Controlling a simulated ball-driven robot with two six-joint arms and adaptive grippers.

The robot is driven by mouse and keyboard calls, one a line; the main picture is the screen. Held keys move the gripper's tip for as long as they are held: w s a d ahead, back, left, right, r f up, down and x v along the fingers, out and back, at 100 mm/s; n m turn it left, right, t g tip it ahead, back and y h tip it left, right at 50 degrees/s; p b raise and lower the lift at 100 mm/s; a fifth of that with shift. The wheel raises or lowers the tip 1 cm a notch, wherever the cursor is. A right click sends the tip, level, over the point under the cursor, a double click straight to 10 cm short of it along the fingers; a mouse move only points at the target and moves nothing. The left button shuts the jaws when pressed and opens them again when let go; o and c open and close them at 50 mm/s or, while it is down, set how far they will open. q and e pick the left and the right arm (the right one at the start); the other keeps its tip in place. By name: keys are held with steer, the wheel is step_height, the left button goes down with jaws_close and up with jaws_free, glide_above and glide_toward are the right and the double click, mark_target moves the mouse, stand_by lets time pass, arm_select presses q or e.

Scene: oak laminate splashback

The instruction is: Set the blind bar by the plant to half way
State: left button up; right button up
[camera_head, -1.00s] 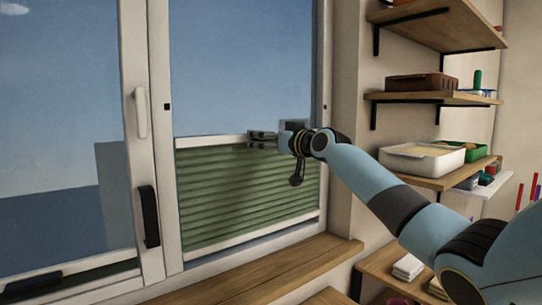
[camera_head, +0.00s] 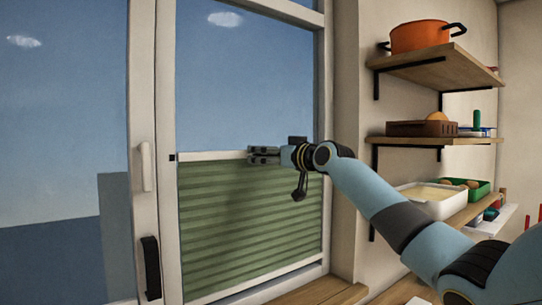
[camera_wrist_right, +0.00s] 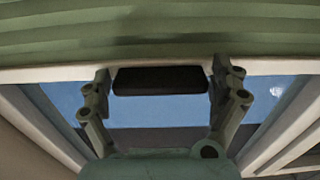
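A green pleated blind (camera_head: 245,215) covers the lower part of the right window pane. Its white top bar (camera_head: 215,156) is about level with a small black mark (camera_head: 172,157) on the window frame. My right gripper (camera_head: 262,155) is at this bar. In the right wrist view its fingers (camera_wrist_right: 160,95) are at the two ends of the bar's dark handle (camera_wrist_right: 160,80), shut on it. The white bar also crosses the right wrist view (camera_wrist_right: 50,75). My left gripper is not in view. No plant shows, so I cannot tell which blind is beside it.
A white window handle (camera_head: 145,165) and a black fitting (camera_head: 151,268) are on the frame to the left. Shelves on the right hold an orange pot (camera_head: 420,36), a brown tray (camera_head: 422,128) and a white bin (camera_head: 432,202). A wooden sill (camera_head: 320,291) runs below.

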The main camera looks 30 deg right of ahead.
steer(key=shift+f, duration=0.1)
steer(key=shift+s+d, duration=0.1)
steer(key=shift+s, duration=0.45)
steer(key=s, duration=1.1)
steer(key=shift+d, duration=0.35)
steer(key=shift+w, duration=0.1)
